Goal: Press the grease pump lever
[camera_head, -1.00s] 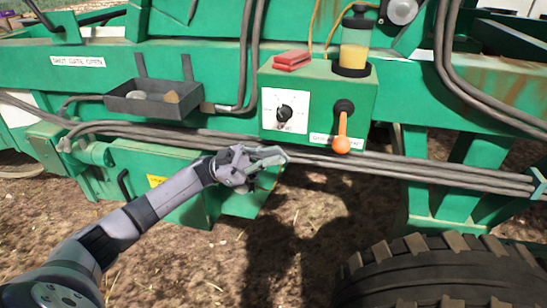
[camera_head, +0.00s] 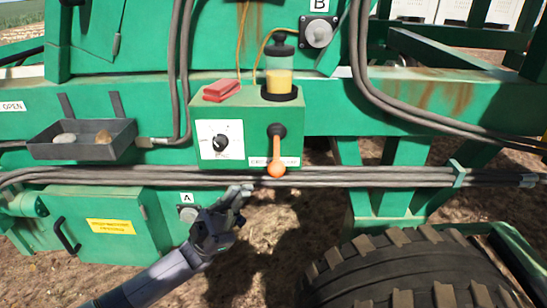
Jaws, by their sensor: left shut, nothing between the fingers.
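The grease pump lever (camera_head: 277,156) is an orange handle with a round knob at its lower end. It hangs down from a dark pivot on the front of a green pump box (camera_head: 235,115). A clear reservoir with yellow grease (camera_head: 279,72) stands on top of the box. My left gripper (camera_head: 246,190) is shut and empty. It is below and a little left of the lever's knob in the picture, apart from it, in front of the cables. My right gripper is not in view.
Thick grey cables (camera_head: 400,177) run across below the box. A dark tray with stones (camera_head: 80,139) is at left, and a red object (camera_head: 222,91) lies on the box. A big tyre (camera_head: 400,270) fills the lower right. Bare ground shows below.

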